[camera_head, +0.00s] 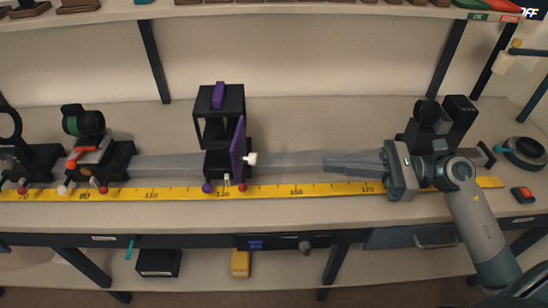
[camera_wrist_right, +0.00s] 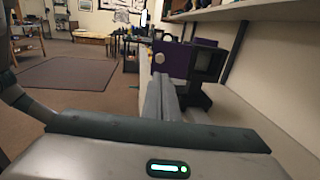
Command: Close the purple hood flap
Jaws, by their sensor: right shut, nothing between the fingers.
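The black hood (camera_head: 211,133) stands on the rail. Its purple flap (camera_head: 238,145) is on its right side, seen nearly edge-on, with a white knob (camera_head: 250,158) facing right. In the right wrist view the flap (camera_wrist_right: 178,66) and knob (camera_wrist_right: 159,58) show ahead, and the hood's dark opening (camera_wrist_right: 208,61) is visible beside the flap, so the flap stands at least partly open. My right gripper (camera_head: 326,165) is shut and empty, pointing left above the rail, some distance right of the knob and not touching it. My left gripper is out of view.
A yellow ruler (camera_head: 290,191) runs along the rail's front. Lens mounts stand on the rail at the left (camera_head: 92,155), and a black unit (camera_head: 459,117) stands behind my right arm. A shelf (camera_head: 300,9) overhangs the back. The rail between hood and gripper is clear.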

